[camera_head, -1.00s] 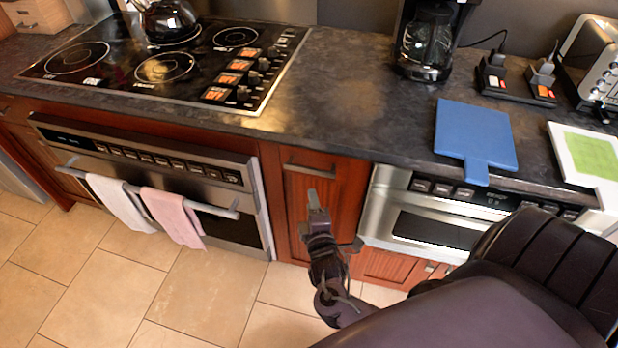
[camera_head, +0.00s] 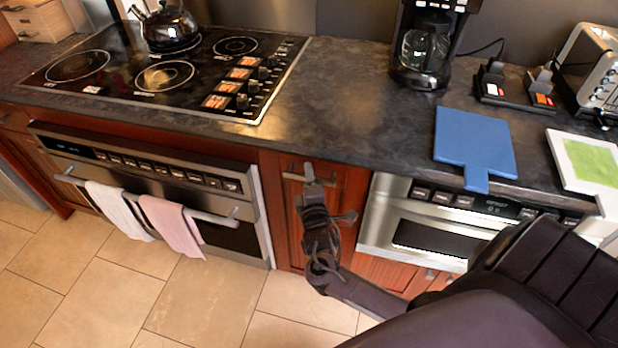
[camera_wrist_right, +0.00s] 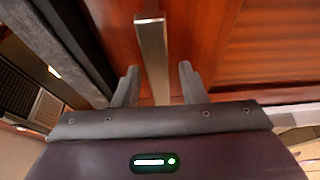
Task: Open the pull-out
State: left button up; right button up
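The pull-out is a narrow red-brown wooden front (camera_head: 350,195) between the oven and the microwave drawer. Its metal bar handle (camera_head: 292,177) runs across near the top, partly hidden by my right gripper (camera_head: 314,180). In the right wrist view the handle (camera_wrist_right: 153,60) reaches in between the two fingers of the right gripper (camera_wrist_right: 157,85). The fingers are apart, one on each side of the bar, with gaps on both sides. The pull-out front sits flush with the cabinets. My left gripper is not in view.
The oven (camera_head: 150,170) with two towels on its rail is to the left. The microwave drawer (camera_head: 440,220) is to the right. A blue board (camera_head: 475,140) lies on the dark counter (camera_head: 340,90) above. Tiled floor (camera_head: 200,300) in front is clear.

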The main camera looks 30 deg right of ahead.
jog(key=shift+c, duration=0.2)
grip_shut()
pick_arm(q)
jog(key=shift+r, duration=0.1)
pick_arm(e)
jog(key=shift+s+a, duration=0.1)
jog(key=shift+a, duration=0.05)
